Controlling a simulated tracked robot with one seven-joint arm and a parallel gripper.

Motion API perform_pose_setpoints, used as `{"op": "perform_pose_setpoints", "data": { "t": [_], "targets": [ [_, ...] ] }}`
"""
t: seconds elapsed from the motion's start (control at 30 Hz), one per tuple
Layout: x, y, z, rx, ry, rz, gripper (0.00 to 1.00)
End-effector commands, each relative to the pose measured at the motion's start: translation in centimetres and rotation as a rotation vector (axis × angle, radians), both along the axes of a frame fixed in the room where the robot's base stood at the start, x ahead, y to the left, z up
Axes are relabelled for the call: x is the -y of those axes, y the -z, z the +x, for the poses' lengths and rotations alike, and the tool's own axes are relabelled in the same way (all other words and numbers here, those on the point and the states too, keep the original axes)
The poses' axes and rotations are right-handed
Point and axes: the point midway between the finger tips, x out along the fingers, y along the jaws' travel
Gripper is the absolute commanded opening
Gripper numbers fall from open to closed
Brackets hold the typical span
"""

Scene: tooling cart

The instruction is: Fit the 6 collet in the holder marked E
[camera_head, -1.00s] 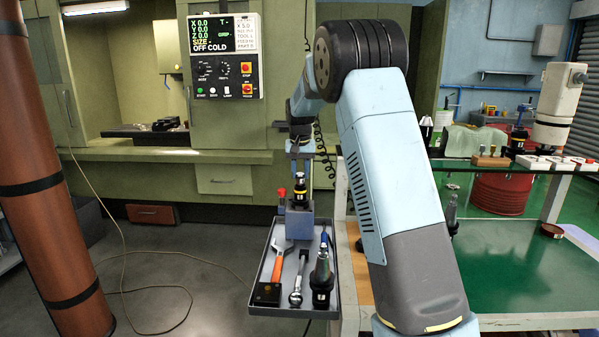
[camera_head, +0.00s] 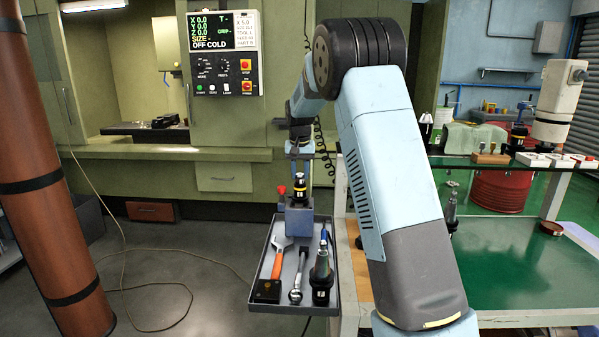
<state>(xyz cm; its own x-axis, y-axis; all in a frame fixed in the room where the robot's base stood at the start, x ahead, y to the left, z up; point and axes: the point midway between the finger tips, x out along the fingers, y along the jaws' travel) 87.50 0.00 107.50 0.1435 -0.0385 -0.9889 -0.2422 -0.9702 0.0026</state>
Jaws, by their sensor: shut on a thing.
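A dark tool holder with a yellow band (camera_head: 299,188) stands upright in a blue-grey block (camera_head: 300,217) at the back of the grey tray. My gripper (camera_head: 299,168) points down just above this holder, close to its top. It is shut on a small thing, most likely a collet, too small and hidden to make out. I cannot tell whether that thing touches the holder. The markings E and 6 cannot be read here.
The grey tray (camera_head: 335,300) also holds an orange-handled wrench (camera_head: 279,260), another wrench (camera_head: 298,275) and a small black block (camera_head: 267,290). A wooden rack (camera_head: 491,158) with several small pieces and white boxes (camera_head: 533,160) sit on the right shelf. A brown column (camera_head: 45,180) stands at left.

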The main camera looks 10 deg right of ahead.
Motion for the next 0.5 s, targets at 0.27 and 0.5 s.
{"op": "perform_pose_setpoints", "data": {
  "t": [0.27,0.5],
  "targets": [
    [-0.01,0.34,-0.01,0.0,0.0,0.0,0.0],
    [-0.01,0.61,-0.01,0.0,0.0,0.0,0.0]
  ]
}}
